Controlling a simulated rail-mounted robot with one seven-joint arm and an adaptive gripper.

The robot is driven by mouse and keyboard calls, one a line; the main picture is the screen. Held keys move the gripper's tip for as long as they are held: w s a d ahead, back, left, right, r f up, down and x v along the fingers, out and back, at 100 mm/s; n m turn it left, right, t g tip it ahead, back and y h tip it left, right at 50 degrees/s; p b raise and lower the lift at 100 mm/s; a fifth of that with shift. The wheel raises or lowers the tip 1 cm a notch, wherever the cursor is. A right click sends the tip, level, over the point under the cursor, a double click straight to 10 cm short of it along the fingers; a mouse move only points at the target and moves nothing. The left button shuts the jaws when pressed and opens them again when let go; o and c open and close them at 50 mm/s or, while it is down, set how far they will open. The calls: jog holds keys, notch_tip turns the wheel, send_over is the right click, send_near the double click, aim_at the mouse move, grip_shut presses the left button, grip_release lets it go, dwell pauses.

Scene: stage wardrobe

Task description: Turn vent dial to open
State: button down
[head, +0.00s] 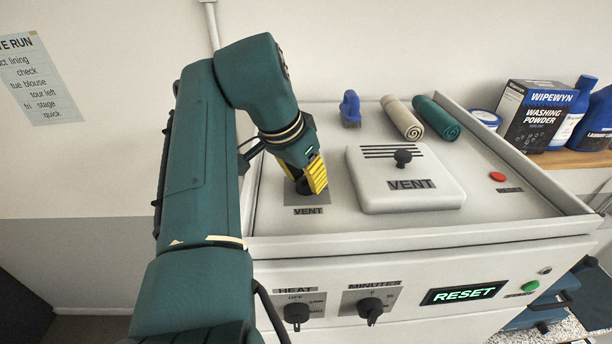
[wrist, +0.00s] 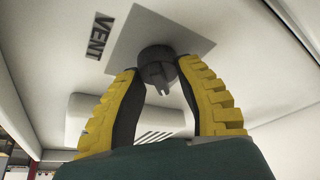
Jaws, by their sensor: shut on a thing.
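The vent dial is a dark round knob (wrist: 157,66) with a raised ridge, on a grey square plate (wrist: 126,42) with a VENT label beside it. In the head view the dial (head: 304,188) sits at the left of the machine's top, mostly hidden by my fingers. My gripper (head: 313,178) comes down over it from above. In the wrist view its yellow and black fingers (wrist: 158,74) are shut on the dial, one at each side. The ridge points toward the wrist camera's lower edge. No position marks on the plate can be read.
A blue brush-like item (head: 350,108) and rolled cloths (head: 403,118) lie behind. A red button (head: 497,176) is at right. HEAT (head: 296,313) and MINUTES (head: 370,306) dials are on the front.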

jog(key=shift+f, duration=0.3)
jog(key=c, duration=0.9)
grip_release()
jog(key=shift+o, duration=1.4)
jog(key=shift+r, duration=0.15)
jog(key=shift+r, duration=0.1)
